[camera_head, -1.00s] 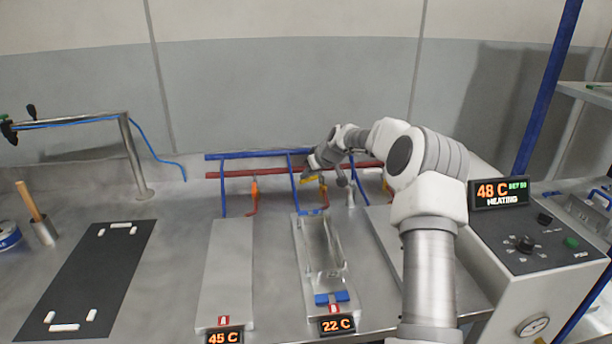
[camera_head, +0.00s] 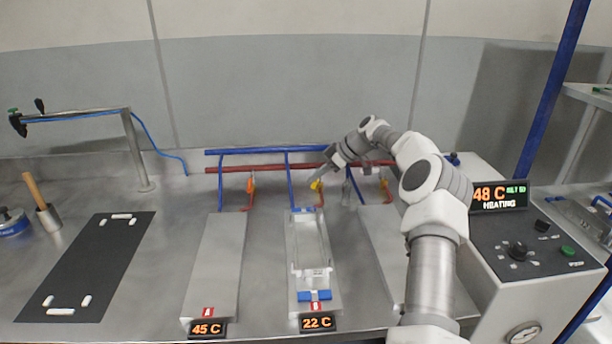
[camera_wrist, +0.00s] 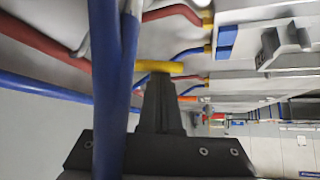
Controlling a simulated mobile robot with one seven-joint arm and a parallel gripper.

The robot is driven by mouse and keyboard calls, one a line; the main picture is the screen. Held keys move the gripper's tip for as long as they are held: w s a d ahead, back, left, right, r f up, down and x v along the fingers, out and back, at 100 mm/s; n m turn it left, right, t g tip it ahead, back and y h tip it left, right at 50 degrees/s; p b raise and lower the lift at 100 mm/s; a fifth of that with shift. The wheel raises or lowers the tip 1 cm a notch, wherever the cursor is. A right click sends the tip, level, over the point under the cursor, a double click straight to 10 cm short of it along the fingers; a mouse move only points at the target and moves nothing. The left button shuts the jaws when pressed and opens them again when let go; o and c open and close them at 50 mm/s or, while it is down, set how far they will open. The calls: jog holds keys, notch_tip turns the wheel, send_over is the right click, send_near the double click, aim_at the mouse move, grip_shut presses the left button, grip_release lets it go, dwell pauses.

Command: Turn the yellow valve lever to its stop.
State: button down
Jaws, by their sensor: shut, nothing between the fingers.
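The yellow valve lever (camera_head: 317,186) is at the pipes behind the middle plate, labelled B. It also shows in the wrist view as a yellow bar (camera_wrist: 160,68) lying crosswise at my fingertips. My gripper (camera_head: 320,177) is shut and empty, its tips pointing down-left close to the lever. In the wrist view my gripper (camera_wrist: 160,82) meets the lever or lies just in front of it; I cannot tell whether they touch. A blue pipe (camera_wrist: 118,80) hides part of the view to the left of the fingers.
Red (camera_head: 265,169) and blue (camera_head: 268,152) pipes run along the back. Orange levers stand at the left (camera_head: 250,185) and right (camera_head: 386,186) branches. A metal tray (camera_head: 309,245) lies on plate B. Plate A (camera_head: 216,265) is bare. A control box (camera_head: 530,255) stands at right.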

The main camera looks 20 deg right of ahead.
jog(key=shift+s+d, duration=0.4)
jog(key=shift+d, duration=0.35)
dwell(0.4)
jog(key=shift+w+a+b, duration=0.1)
jog(key=shift+a+b, duration=0.2)
jog(key=shift+w+a+r+b, duration=0.1)
jog(key=shift+w+a+b, duration=0.1)
jog(key=shift+a, duration=0.45)
jog(key=shift+w+a+r+b, duration=0.1)
jog(key=shift+w+a, duration=0.1)
jog(key=shift+a, duration=0.4)
jog(key=s+d+r+p, duration=0.2)
jog(key=d+r, duration=0.4)
jog(key=r, duration=0.1)
jog(key=shift+r, duration=0.35)
